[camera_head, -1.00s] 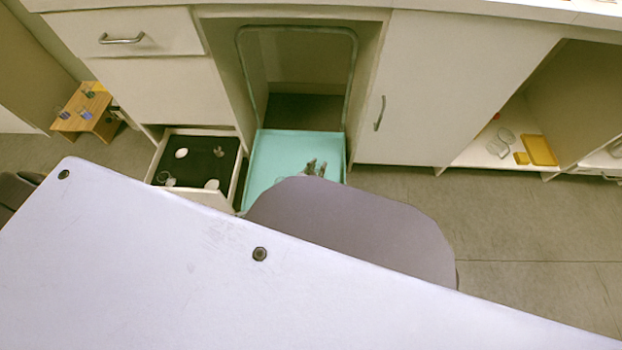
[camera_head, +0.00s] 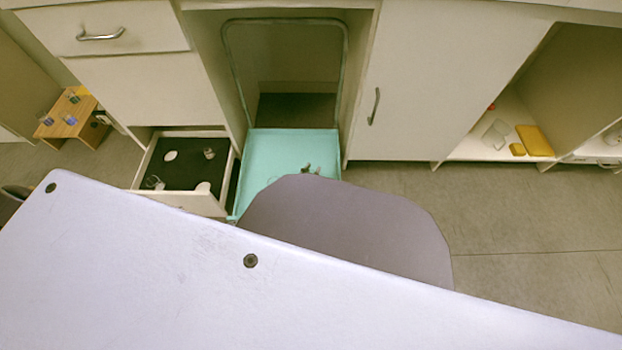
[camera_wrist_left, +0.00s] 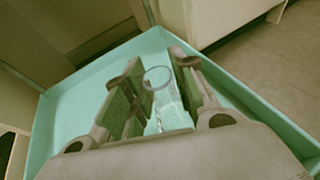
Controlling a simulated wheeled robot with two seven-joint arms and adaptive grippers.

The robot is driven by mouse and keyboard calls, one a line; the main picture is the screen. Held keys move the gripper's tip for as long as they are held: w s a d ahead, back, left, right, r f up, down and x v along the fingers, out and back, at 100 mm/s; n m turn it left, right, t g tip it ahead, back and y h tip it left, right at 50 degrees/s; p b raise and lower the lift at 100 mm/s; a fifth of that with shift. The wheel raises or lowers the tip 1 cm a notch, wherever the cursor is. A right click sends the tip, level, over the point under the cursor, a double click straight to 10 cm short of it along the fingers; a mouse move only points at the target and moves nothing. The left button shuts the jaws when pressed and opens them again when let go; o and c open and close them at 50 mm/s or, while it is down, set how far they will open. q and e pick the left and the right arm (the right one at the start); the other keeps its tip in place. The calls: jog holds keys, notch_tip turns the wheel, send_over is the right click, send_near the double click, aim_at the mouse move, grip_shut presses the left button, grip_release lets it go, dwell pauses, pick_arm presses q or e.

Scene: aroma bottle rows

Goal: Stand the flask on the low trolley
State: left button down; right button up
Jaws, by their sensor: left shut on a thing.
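The low trolley (camera_head: 285,148) is a turquoise tray with a raised rim and a tall hoop handle, standing in the gap between the cabinets. Its tray also fills much of the left wrist view (camera_wrist_left: 75,108). My left gripper (camera_head: 312,170) is over the tray; only its fingertips show past my own grey body in the head view. In the left wrist view the left gripper (camera_wrist_left: 160,92) is shut on the clear glass flask (camera_wrist_left: 172,112), whose round rim shows between the fingers. I cannot tell whether the flask's base touches the tray. My right gripper is not in view.
An open drawer (camera_head: 195,203) with a dark liner and several small items is left of the trolley. A wooden stand (camera_head: 75,118) with small bottles is at far left. Right of the trolley are a closed cabinet door (camera_head: 430,80) and an open shelf with yellow boxes (camera_head: 534,140).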

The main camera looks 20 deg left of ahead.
aim_at(311, 178)
pick_arm(q)
jog(key=shift+f+b, duration=0.75)
jog(key=shift+f, duration=0.3)
jog(key=shift+f+b, duration=0.6)
jog(key=shift+f, duration=0.25)
jog(key=c, duration=1.2)
grip_release()
jog(key=shift+f, duration=0.1)
jog(key=shift+o, duration=0.2)
